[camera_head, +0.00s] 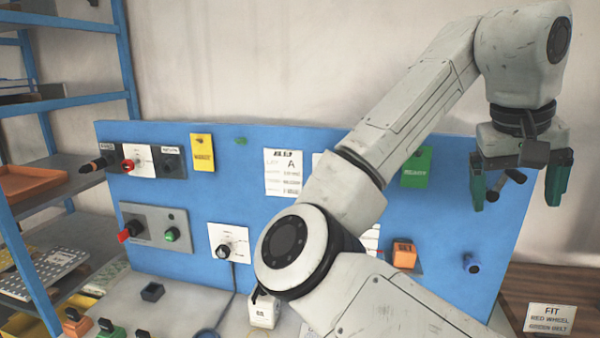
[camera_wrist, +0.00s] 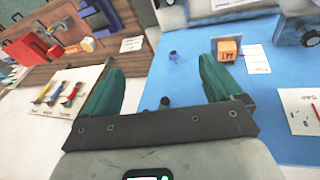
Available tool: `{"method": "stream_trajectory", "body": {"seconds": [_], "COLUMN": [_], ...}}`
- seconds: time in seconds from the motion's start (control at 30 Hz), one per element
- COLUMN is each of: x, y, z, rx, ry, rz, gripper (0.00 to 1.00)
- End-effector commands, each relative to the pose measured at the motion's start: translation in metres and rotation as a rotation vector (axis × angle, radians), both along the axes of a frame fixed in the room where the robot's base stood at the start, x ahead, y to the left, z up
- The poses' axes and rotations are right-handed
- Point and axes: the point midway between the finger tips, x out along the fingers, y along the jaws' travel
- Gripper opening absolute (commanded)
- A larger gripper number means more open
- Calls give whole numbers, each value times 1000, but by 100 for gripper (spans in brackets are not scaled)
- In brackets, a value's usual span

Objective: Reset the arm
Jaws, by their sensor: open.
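My gripper (camera_head: 517,185) is raised at the upper right of the head view, in front of the right end of the blue panel. Its two green fingers point down and stand wide apart with nothing between them. In the wrist view my gripper (camera_wrist: 163,88) shows both green fingers spread, with clear space between the tips. My arm is bent high and hides the middle of the panel in the head view.
The blue panel (camera_head: 240,222) carries switches, a yellow tag (camera_head: 202,152), a green tag (camera_head: 416,167) and an orange block (camera_head: 404,254). Blue shelving (camera_head: 128,75) stands at the left. A sign (camera_head: 549,319) is at the lower right.

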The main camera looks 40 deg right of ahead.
Motion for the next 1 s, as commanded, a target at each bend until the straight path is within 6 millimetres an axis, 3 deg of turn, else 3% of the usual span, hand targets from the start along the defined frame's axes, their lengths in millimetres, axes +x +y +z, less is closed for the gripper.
{"method": "stream_trajectory", "body": {"seconds": [0.03,0.3,0.53,0.77,1.0], "x": [5,37,61,78,73], "y": [-4,-18,-17,3,45], "z": [-16,-80,-144,-223,-320], "rx": [-48,-266,-382,-410,-325], "ry": [17,28,27,21,11], "rz": [1,76,214,400,604], "gripper": [93,93,93,93,93]}}
